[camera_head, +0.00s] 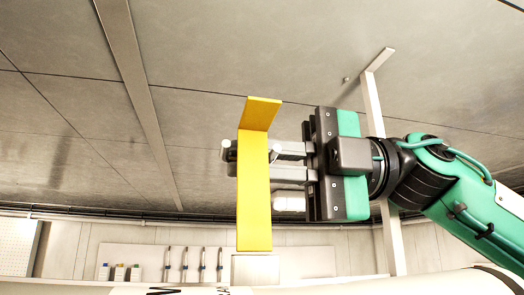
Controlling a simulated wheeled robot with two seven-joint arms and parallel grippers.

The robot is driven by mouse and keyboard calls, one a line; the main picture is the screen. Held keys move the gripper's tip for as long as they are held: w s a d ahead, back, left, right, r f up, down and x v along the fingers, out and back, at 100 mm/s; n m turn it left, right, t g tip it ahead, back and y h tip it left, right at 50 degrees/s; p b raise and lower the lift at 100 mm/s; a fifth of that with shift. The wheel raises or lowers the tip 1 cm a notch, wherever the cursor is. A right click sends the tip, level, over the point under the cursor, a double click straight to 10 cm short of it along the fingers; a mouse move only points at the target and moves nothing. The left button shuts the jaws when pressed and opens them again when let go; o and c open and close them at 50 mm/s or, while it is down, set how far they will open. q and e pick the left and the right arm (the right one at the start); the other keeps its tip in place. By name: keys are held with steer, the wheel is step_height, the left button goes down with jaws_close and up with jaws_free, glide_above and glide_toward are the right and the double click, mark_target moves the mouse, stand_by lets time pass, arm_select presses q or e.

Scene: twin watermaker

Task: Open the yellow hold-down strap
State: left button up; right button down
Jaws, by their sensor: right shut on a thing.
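The yellow hold-down strap (254,205) stands upright in the middle of the head view, with its top end bent over toward the upper right. Its lower end meets a pale block (255,268) on a white rounded surface. My right gripper (252,154) comes in from the right and is shut on the upper part of the strap. A grey fingertip shows to the left of the strap and another along its right edge. The strap hides part of the fingers. My left gripper is not in view.
A white rounded body (330,287) with dark lettering runs along the bottom. A pale post (376,120) with a bent top stands behind my right arm. Several tools (185,265) hang on the far wall at lower left. The space left of the strap looks free.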

steer(key=shift+w+a+f, duration=0.1)
steer(key=shift+w+f, duration=0.1)
steer(key=shift+f, duration=0.05)
steer(key=c, duration=1.6)
jaws_free()
steer(key=shift+w, duration=0.1)
steer(key=shift+o, duration=0.2)
steer(key=shift+r, duration=0.1)
